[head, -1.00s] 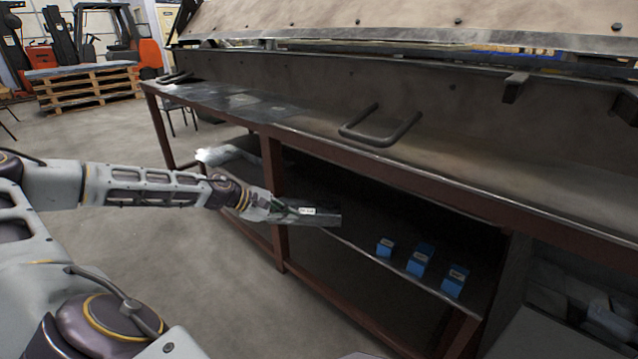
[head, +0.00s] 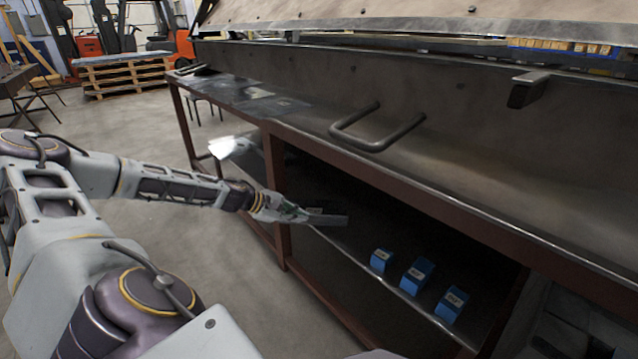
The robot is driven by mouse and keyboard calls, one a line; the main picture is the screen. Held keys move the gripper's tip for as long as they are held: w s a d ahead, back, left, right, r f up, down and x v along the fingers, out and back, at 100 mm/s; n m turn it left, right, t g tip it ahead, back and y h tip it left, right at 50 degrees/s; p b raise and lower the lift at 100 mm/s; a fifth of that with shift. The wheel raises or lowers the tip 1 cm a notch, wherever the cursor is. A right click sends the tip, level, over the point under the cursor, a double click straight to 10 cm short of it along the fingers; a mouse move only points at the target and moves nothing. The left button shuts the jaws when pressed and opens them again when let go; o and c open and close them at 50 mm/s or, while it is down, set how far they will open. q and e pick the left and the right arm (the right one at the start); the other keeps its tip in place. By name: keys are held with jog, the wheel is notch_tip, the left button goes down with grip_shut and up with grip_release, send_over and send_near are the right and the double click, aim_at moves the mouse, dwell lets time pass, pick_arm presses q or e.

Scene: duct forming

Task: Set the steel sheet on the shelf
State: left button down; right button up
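My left gripper (head: 300,214) reaches in from the left, under the worktop and over the front part of the lower shelf (head: 340,243). A small flat dark grey piece, which looks like the steel sheet (head: 330,220), sticks out from its fingertips toward the right. The gripper appears shut on it, though the fingers are small and partly blurred. The sheet is close above the shelf; I cannot tell whether it touches. My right gripper is not in view.
Several blue boxes, one of them the nearest box (head: 451,304), stand on the shelf to the right. A red-brown post (head: 277,195) stands beside my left gripper. The worktop (head: 330,128) hangs over the shelf, with a U-shaped handle (head: 375,143) above. Shelf surface between sheet and boxes is clear.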

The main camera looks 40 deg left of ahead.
pick_arm(q)
jog(key=shift+w, duration=0.15)
